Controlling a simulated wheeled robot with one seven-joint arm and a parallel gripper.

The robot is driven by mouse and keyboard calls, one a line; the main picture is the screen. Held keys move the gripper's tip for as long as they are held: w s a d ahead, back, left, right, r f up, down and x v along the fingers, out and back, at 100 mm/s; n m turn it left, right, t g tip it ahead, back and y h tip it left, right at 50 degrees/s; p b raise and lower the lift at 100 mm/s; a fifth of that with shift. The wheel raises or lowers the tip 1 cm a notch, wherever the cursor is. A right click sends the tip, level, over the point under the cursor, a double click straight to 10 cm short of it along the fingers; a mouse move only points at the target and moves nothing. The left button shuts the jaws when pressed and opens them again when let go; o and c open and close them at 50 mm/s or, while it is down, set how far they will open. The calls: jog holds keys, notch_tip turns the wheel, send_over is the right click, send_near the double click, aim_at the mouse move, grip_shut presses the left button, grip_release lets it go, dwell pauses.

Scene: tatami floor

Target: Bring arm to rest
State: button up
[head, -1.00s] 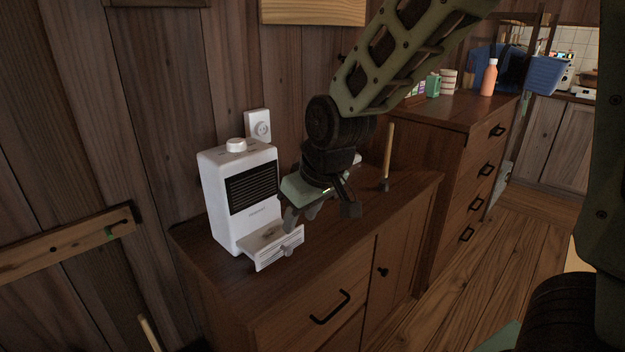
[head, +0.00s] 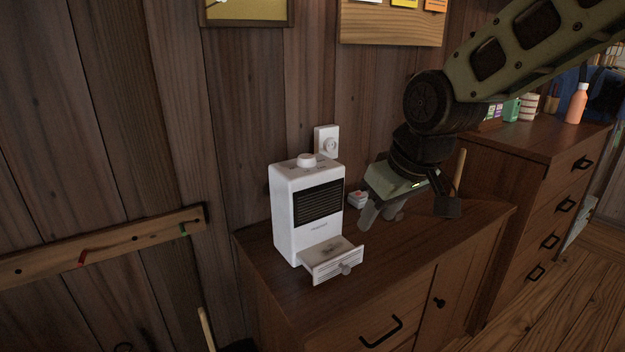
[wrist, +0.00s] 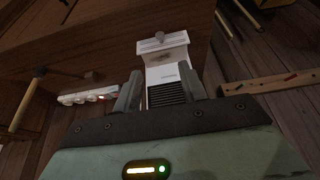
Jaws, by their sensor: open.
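My gripper (head: 412,212) is open and empty, held above the brown cabinet (head: 300,325), to the right of the white appliance (head: 292,222). Nothing shows between its fingers in the head view. The appliance stands upright on the cabinet with a dark grille, a knob on top and a small tray (head: 340,267) pulled out at its lower front. In the wrist view my open gripper's fingers (wrist: 162,95) point toward the appliance (wrist: 170,75), which appears beyond them. The arm reaches in from the upper right in the head view.
A wall outlet (head: 327,141) is behind the appliance. A taller drawer chest (head: 520,170) with an orange bottle (head: 577,104) stands right. A peg rail (head: 100,245) is on the left wall.

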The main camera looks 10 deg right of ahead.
jog(key=s+a+f+n+g, duration=0.2)
jog(key=s+a+f, duration=0.15)
jog(key=s, duration=0.55)
jog(key=s+a+f+n+g, duration=0.25)
jog(key=s+a, duration=0.25)
jog(key=s, duration=0.5)
notch_tip(320, 180, up, 13)
jog(key=p, duration=1.3)
jog(key=shift+s+m+h+p, duration=0.3)
jog(key=shift+m+h, duration=0.05)
jog(key=shift+h, duration=0.05)
